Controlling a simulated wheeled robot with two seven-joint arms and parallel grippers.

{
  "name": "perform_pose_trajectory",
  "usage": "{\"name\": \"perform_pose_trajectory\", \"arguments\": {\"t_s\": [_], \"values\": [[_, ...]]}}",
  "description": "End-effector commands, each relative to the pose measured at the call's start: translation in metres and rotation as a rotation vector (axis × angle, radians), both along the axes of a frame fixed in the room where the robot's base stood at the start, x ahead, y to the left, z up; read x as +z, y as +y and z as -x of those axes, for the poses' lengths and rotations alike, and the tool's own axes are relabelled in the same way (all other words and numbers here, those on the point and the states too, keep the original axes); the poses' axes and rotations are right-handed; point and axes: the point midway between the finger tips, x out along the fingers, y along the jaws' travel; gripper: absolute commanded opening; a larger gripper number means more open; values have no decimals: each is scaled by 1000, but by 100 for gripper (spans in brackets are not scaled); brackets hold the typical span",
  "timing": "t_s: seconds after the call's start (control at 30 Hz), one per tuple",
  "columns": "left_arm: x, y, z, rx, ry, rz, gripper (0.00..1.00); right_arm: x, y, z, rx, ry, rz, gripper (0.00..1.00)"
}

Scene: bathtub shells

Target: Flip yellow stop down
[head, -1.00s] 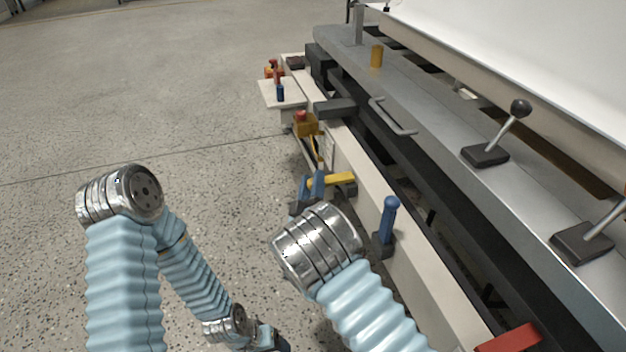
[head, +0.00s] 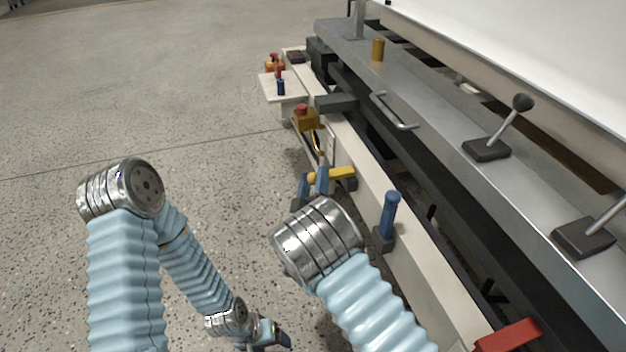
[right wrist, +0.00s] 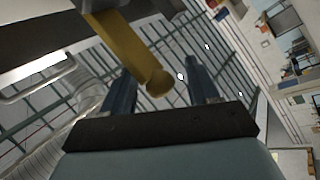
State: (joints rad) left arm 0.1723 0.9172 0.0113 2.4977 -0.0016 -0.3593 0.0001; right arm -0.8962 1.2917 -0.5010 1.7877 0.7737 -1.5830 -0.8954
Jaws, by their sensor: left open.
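The yellow stop (head: 338,173) sticks out sideways from the cream side rail, roughly level. In the right wrist view it is a yellow bar (right wrist: 125,45) with a rounded end. My right gripper (head: 311,184) is at the stop's free end, mostly behind its own wrist. Its two blue fingers (right wrist: 160,85) stand apart, with the bar's rounded end between them in that view. I cannot tell whether a finger touches it. My left gripper (head: 270,338) is low near the bottom edge, over the floor, open and far from the stop.
A blue upright handle (head: 389,215) stands on the rail just right of my right wrist. A red block (head: 508,338) is at the bottom right. A yellow box with a red button (head: 304,118) is farther along the rail. Floor to the left is free.

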Motion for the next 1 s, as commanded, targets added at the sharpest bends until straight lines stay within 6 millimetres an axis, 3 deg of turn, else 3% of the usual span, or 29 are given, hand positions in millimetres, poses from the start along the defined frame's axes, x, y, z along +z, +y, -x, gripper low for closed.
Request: {"name": "perform_pose_trajectory", "arguments": {"t_s": [0.17, 0.4, 0.6, 0.8, 1.0], "values": [[3, 0, 0, 0, 1, 0, 68, -11, 3, 22, 3, 9, 3, 55], [8, 0, 0, -1, 2, 0, 68, -34, 8, 77, 5, 7, 5, 55], [10, 0, 0, -1, 2, 0, 68, -49, 11, 112, 3, 5, 3, 55], [10, 0, 1, -2, 2, 0, 68, -54, 12, 126, 2, 2, 2, 55], [10, 0, 1, -1, 3, 0, 68, -54, 12, 127, 2, 1, 1, 55]]}}
